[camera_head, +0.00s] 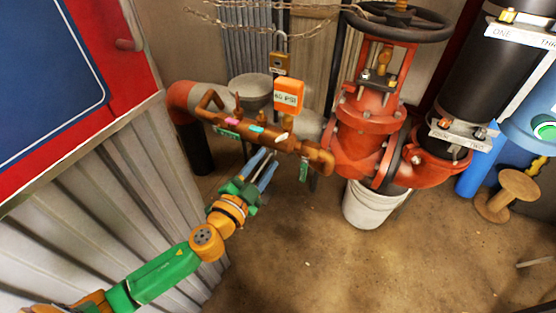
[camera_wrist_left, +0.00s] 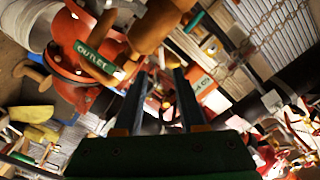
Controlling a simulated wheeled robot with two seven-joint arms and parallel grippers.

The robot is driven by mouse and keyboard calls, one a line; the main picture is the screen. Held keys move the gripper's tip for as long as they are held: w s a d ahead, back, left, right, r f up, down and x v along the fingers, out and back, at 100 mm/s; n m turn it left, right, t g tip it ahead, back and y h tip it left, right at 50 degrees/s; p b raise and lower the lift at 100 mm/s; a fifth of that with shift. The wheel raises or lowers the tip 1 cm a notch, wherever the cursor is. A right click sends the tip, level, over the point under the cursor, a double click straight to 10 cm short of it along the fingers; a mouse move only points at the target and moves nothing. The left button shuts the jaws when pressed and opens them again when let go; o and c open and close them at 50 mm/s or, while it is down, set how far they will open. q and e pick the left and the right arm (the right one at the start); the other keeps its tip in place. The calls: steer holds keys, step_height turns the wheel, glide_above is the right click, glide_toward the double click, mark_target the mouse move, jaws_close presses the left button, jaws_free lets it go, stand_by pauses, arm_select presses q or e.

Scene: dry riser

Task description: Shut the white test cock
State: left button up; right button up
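A copper pipe assembly (camera_head: 258,138) runs across the middle of the head view, with small coloured handles along its top. The white test cock handle (camera_head: 281,137) is near its right end, right of a cyan handle (camera_head: 254,129) and a pink handle (camera_head: 232,121). My left gripper (camera_head: 266,160) is just below and in front of the pipe, its blue fingers pointing up at it. In the left wrist view its fingers (camera_wrist_left: 160,72) stand apart with nothing clearly held between them. Contact with the white handle cannot be told. My right gripper is not in view.
A red gate valve (camera_head: 369,125) with a dark handwheel stands right of the pipe, over a white bucket (camera_head: 374,205). An orange tag (camera_head: 288,95) hangs above the pipe. A green outlet tag (camera_wrist_left: 97,57) is near my fingers. A wooden spool (camera_head: 510,195) stands right; the floor is mostly clear.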

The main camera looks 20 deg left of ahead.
mark_target(281, 140)
arm_select(q)
steer(key=w, duration=0.3)
steer(key=w+d, duration=0.1)
steer(key=w, duration=0.2)
steer(key=shift+w+d+r, duration=0.15)
steer(key=shift+w+d, duration=0.05)
steer(key=shift+w, duration=0.2)
jaws_close()
